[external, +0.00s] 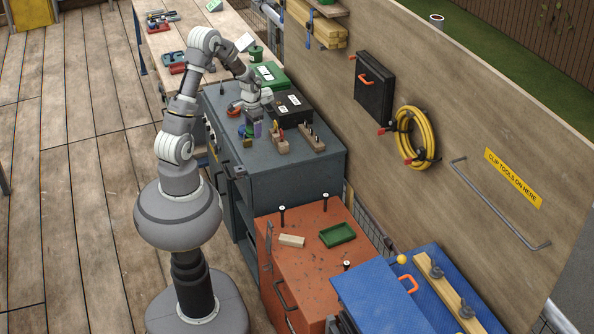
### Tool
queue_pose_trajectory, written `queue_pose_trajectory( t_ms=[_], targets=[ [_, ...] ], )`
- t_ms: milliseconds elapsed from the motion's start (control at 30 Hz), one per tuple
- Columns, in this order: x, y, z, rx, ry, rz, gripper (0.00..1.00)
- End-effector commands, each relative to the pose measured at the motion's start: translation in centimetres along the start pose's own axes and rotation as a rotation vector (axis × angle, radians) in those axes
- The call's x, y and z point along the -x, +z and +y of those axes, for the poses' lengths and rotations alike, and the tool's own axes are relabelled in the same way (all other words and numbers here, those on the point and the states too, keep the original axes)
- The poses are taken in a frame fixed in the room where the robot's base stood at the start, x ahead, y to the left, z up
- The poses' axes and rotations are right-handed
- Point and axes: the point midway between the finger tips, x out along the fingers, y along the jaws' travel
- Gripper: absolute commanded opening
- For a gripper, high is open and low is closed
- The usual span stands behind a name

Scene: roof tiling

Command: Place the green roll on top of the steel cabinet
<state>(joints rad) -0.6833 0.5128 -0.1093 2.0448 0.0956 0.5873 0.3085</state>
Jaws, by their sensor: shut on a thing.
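The steel cabinet (294,184) is the dark blue-grey unit in the middle of the external view, with several items on its top. My gripper (250,122) points down over the left part of that top. My gripper and wrist partly hide this spot.
A black case (293,110), a wooden block with tools (280,140) and a tool rack (311,139) stand close on the cabinet. A green box (271,76) is behind. The cabinet's front right top is clear. An orange cabinet (290,268) stands in front; a plywood wall (460,130) rises at right.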

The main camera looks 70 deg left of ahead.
Motion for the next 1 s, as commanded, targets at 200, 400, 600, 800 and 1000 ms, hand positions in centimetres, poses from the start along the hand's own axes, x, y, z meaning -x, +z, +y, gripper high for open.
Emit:
queue_pose_trajectory(
  t_ms=[200, 400, 600, 800, 1000],
  targets=[
    [0.3, 3.9, -8.5, 0.373, 0.000, 0.000, 0.34],
    [0.5, 6.3, -12.2, 0.547, 0.000, 0.000, 0.34],
    [-1.6, 6.9, -12.9, 0.591, 0.002, -0.003, 0.34],
    [-4.1, 6.8, -13.0, 0.588, 0.001, -0.001, 0.34],
    [-5.2, 4.1, -15.1, 0.585, -0.001, 0.002, 0.34]
  ],
)
